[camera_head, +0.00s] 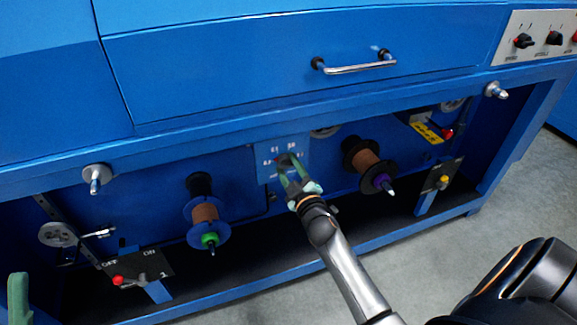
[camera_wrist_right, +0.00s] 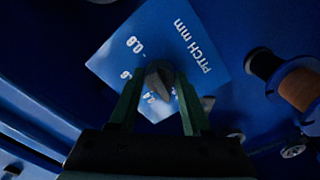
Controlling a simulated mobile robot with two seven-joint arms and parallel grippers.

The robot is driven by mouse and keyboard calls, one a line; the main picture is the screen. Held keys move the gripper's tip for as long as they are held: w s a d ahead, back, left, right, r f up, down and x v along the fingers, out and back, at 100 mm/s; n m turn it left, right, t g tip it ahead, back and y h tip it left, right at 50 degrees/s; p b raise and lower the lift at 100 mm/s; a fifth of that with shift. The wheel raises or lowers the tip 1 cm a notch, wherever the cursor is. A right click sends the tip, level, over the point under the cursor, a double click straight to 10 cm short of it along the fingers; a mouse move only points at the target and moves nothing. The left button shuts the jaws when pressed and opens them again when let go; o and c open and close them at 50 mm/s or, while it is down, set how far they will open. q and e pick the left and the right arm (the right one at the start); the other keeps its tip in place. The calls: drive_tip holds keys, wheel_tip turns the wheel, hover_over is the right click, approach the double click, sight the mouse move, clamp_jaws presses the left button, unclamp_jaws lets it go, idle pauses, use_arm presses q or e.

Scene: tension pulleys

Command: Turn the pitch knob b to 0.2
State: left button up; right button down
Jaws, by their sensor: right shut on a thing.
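The pitch knob (camera_wrist_right: 157,78) is a dark grey knob on a light blue plate marked "PITCH mm" (camera_wrist_right: 190,48). In the wrist view a 0.8 mark shows beside it; other marks are partly covered. In the head view this plate (camera_head: 267,164) is at the middle of the blue machine. My right gripper (camera_head: 290,165) reaches it from below; its green fingers are on either side of the knob in the wrist view (camera_wrist_right: 158,95), shut on it. The knob's exact pointing is hard to read. One green finger of my left gripper (camera_head: 18,295) shows at the lower left, far from the plate.
A spool with a green end (camera_head: 205,212) is left of the plate, and one with a purple end (camera_head: 368,165) is right of it. An OFF/ON switch panel (camera_head: 140,268) is lower left. A drawer handle (camera_head: 355,67) is above.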

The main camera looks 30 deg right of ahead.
drive_tip(key=shift+r+n, duration=0.15)
drive_tip(key=shift+n, duration=1.35)
drive_tip(key=shift+c, duration=1.8)
unclamp_jaws()
